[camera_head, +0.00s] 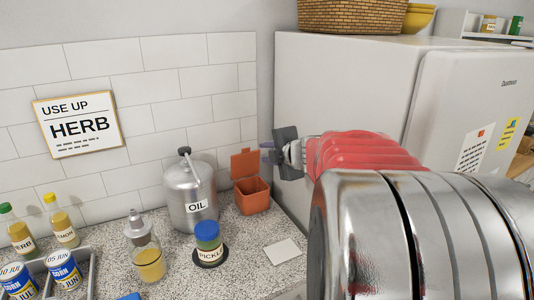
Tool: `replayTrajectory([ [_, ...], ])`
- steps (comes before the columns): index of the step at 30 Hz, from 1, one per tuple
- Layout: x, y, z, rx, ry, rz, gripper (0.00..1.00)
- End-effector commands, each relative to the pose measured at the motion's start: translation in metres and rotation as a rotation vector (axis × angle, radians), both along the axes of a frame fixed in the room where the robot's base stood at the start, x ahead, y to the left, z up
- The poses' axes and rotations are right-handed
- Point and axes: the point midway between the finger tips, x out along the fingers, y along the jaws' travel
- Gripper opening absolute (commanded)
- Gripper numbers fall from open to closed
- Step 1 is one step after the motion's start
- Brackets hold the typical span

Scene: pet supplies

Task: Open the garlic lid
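A small terracotta-orange box (251,196) stands on the speckled counter near the fridge's side. Its orange lid (244,163) is raised at the back, so the box stands open; its inside looks dark. I see no garlic label on it, but it is the only lidded box in view. My gripper (267,151) is at the end of my red and silver arm, just right of the raised lid and above the box. The fingers are small and partly hidden by the dark gripper body, so I cannot tell their opening or whether they touch the lid.
A silver oil can (191,191) stands left of the box. A pickle jar (208,241), a dispenser bottle (147,252) and a white card (283,251) are in front. Tins sit in a grey tray (88,278) at left. The white fridge (345,85) bounds the right.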

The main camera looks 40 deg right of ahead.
Motion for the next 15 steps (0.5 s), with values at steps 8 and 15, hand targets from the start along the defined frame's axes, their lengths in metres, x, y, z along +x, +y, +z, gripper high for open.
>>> replayTrajectory([
  [8, 0.001, 0.003, 0.004, 0.007, -0.013, -0.016, 0.12],
  [15, 0.001, 0.026, 0.033, 0.09, -0.108, -0.158, 0.0],
])
